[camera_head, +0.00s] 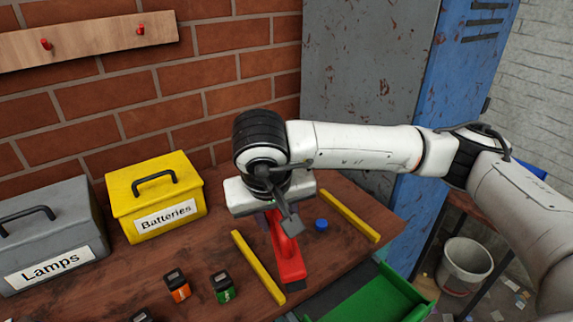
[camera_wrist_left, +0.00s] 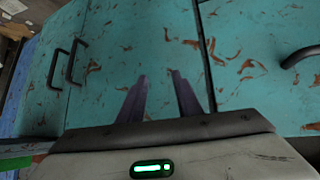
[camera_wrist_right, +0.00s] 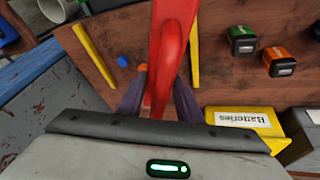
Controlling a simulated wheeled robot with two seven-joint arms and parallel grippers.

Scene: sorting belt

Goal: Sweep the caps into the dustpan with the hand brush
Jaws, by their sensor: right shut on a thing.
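My right gripper (camera_head: 280,212) is shut on the red hand brush (camera_head: 289,258), which stands over the table between two yellow strips. The brush also shows between the fingers in the right wrist view (camera_wrist_right: 172,45). A blue cap (camera_head: 321,225) lies just right of the brush, apart from it; it also shows in the right wrist view (camera_wrist_right: 122,61). A small orange piece (camera_wrist_right: 143,67) is partly hidden beside the brush there. The green dustpan (camera_head: 372,300) is at the table's front edge, partly cut off. My left gripper (camera_wrist_left: 160,78) is open and empty, facing teal cabinet doors.
Yellow strips (camera_head: 258,268) (camera_head: 348,215) flank the brush. A yellow Batteries box (camera_head: 155,190) and grey Lamps box (camera_head: 45,235) stand at the back left. Orange (camera_head: 177,285) and green (camera_head: 223,288) small blocks lie left of the strips. A bucket (camera_head: 466,265) stands at right.

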